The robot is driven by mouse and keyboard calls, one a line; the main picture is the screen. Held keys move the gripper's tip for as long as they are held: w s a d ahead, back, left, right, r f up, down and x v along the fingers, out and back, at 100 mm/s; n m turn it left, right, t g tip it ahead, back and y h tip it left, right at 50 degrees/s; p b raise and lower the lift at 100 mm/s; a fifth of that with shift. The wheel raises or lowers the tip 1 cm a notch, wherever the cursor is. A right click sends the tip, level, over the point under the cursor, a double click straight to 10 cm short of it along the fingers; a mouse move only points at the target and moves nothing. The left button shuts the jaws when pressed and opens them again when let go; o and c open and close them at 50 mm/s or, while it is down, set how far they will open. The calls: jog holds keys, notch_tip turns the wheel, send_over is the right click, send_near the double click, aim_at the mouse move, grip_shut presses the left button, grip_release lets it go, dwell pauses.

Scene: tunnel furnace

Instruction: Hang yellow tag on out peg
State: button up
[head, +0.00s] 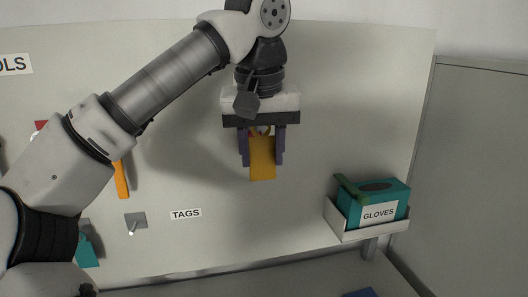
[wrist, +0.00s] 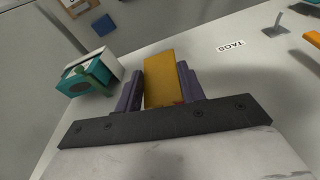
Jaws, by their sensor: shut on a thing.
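My gripper (head: 262,163) is shut on the yellow tag (head: 262,160), which hangs flat and pointing down between the purple fingers, in front of the pale board. In the wrist view the tag (wrist: 159,78) sticks out past the fingers, with a small red bit near its base. A small grey plate with a peg (head: 135,222) is on the board, left of the TAGS label (head: 186,214) and lower left of my gripper. A similar grey peg plate (wrist: 275,27) shows in the wrist view. I see no OUT label; part of the board is hidden behind my arm.
A teal gloves box (head: 390,195) with a green item on it sits in a white holder (head: 368,233) at the right. An orange item (head: 121,180) and a teal item (head: 87,252) are at the left, partly behind my arm. A grey cabinet (head: 480,160) stands right.

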jog(key=shift+w+a+f, duration=0.1)
jog(key=shift+w+a, duration=0.1)
jog(key=shift+w, duration=0.8)
jog(key=shift+w+a+f, duration=0.1)
jog(key=shift+w+a, duration=0.05)
jog(key=shift+w, duration=0.85)
jog(key=shift+w+a+f, duration=0.1)
jog(key=shift+w+a, duration=0.1)
jog(key=shift+w, duration=0.8)
jog(key=shift+w+a+f, duration=0.15)
jog(key=shift+w+f, duration=0.15)
jog(key=shift+w, duration=0.4)
jog(key=o, duration=1)
